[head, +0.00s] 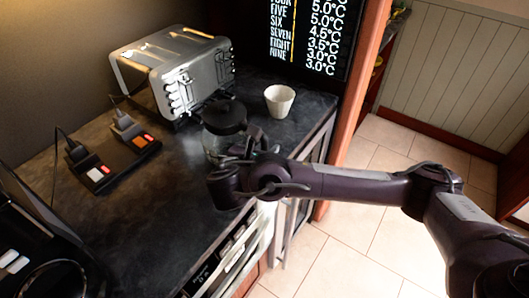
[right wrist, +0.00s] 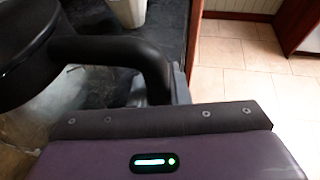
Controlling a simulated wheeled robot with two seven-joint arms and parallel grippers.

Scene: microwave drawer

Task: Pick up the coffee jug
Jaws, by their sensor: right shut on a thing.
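The coffee jug (head: 224,117) stands on the dark counter in front of the toaster in the head view. It has a black lid and a glass body, partly hidden by my right arm. In the right wrist view its black lid (right wrist: 28,35) and curved black handle (right wrist: 120,52) fill the upper left. My right gripper (head: 240,150) is at the handle side of the jug and is shut on the handle. Its fingertips are mostly hidden. I cannot tell from the pictures whether the jug is lifted. My left gripper is not in view.
A silver toaster (head: 180,70) stands behind the jug. A white cup (head: 279,100) sits to its right, near the counter edge. A black device with red buttons (head: 115,160) lies at left on the counter (head: 130,215). A dark appliance (head: 35,250) is at the lower left.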

